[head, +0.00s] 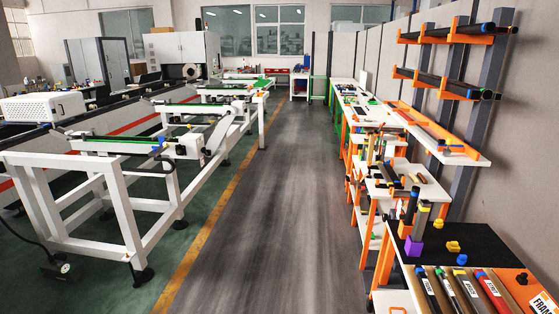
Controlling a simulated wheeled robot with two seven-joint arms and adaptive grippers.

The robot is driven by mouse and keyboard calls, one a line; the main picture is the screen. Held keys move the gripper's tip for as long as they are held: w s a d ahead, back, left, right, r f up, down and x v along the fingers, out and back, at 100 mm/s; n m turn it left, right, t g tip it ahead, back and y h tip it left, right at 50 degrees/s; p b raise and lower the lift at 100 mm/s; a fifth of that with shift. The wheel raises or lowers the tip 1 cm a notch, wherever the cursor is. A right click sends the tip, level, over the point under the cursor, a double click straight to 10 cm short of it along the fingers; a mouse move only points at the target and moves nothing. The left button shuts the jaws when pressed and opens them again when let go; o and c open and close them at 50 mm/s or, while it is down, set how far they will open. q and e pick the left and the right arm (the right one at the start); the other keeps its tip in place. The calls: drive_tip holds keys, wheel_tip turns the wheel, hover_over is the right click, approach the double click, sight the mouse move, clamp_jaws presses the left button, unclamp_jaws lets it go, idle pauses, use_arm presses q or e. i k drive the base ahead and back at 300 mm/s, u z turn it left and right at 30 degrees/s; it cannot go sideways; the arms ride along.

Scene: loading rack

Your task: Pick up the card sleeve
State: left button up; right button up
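I cannot tell for certain which thing is the card sleeve. Neither of my grippers shows in the head view.
A black-topped bench (480,240) carries loose yellow pieces (453,246). An orange wall rack (455,30) holds long dark tubes above. A white machine frame (130,215) stands on the left. The grey floor aisle (270,200) between is clear.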

sight(372, 137)
drive_tip(key=u, duration=0.2)
drive_tip(key=i, duration=2.05)
drive_tip(key=z, duration=0.55)
drive_tip(key=i, duration=1.9)
drive_tip(key=z, duration=0.9)
drive_tip(key=i, duration=0.45)
drive_tip(key=z, duration=0.1)
